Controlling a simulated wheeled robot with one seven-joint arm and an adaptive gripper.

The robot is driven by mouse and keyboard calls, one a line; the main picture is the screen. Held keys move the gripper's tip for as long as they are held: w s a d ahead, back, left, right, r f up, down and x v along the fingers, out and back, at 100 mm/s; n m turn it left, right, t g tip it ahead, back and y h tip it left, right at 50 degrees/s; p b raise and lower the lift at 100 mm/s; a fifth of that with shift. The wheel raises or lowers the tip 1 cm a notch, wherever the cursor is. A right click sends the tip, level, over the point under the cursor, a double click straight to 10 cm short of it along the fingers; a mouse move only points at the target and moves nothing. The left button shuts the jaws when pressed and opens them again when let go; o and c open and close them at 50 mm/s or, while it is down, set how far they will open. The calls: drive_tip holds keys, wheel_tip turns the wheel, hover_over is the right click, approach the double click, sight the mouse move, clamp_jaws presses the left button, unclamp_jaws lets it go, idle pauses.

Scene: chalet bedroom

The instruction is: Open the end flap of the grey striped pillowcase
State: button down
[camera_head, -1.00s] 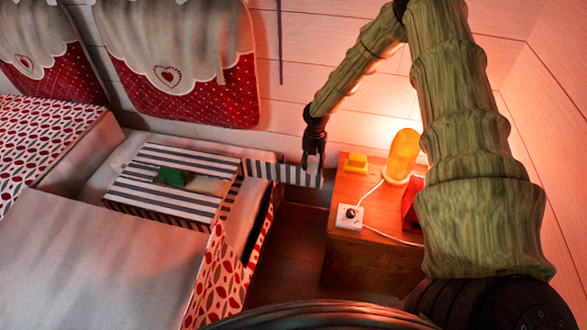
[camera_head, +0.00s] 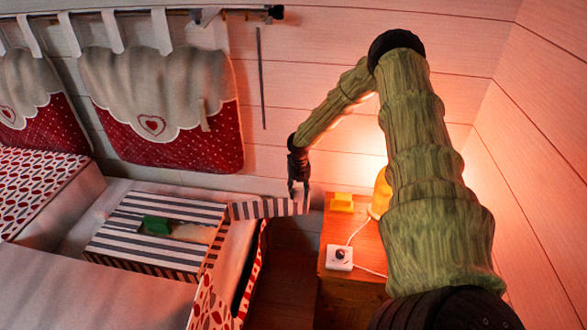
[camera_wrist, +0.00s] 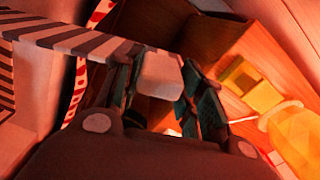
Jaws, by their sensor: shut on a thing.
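The grey striped pillowcase (camera_head: 120,243) lies box-shaped on the bed in the head view. Its striped end flap (camera_head: 262,208) stands out to the right from its far right corner, past the bed's edge, towards the nightstand. My gripper (camera_head: 299,192) points down and is shut on the flap's free end. In the wrist view the flap (camera_wrist: 75,40) runs from the upper left to between my fingers (camera_wrist: 160,80). The pillowcase's open end is hard to see from this angle.
A wooden nightstand (camera_head: 345,292) stands right of the flap with a yellow block (camera_head: 342,202), a white switch box (camera_head: 339,258) and a lit yellow lamp (camera_head: 381,194). A green thing (camera_head: 156,225) lies on the pillowcase.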

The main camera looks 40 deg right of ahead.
idle(0.3)
drive_tip(key=c, duration=0.9)
unclamp_jaws()
drive_tip(key=shift+r, duration=0.15)
drive_tip(key=shift+r, duration=5.8)
drive_tip(key=shift+w, duration=0.1)
